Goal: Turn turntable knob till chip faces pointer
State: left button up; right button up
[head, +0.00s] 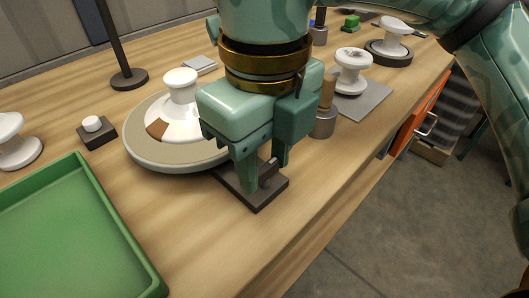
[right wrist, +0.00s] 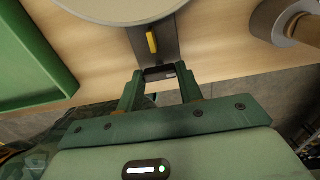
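The round turntable (head: 140,155) carries a white insulator (head: 180,85) with a brown chip (head: 157,129) on its lower flare, at the front left. Its rim (right wrist: 120,18) shows in the right wrist view. A dark base plate (head: 262,203) juts out in front; in the right wrist view a yellow pointer (right wrist: 152,41) lies on it, hidden in the head view. My right gripper (head: 262,178) is down over the plate, its fingers either side of a dark knob (head: 269,171). The knob (right wrist: 160,72) spans their gap; firm contact cannot be told. My left gripper is out of view.
A green tray (head: 158,284) lies at the front left. A small dark block with a white button (head: 92,124) stands left of the turntable. A grey cylinder with a wooden handle (head: 323,123) stands close right of my gripper. Other insulators (head: 352,75) stand behind.

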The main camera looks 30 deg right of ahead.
jog(key=shift+r+n+p, duration=0.1)
jog(key=shift+n+p, duration=0.25)
jog(key=shift+n, duration=0.15)
jog(key=shift+n+p, duration=0.4)
jog(key=shift+n, duration=0.2)
jog(key=shift+n+p, duration=0.6)
jog(key=shift+n, duration=1)
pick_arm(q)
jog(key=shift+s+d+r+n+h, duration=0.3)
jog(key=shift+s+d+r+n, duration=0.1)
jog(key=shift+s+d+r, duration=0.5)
pick_arm(e)
jog(key=shift+w+n, duration=0.1)
jog(key=shift+n, duration=0.2)
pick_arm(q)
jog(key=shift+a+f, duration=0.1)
pick_arm(e)
jog(key=o, duration=1)
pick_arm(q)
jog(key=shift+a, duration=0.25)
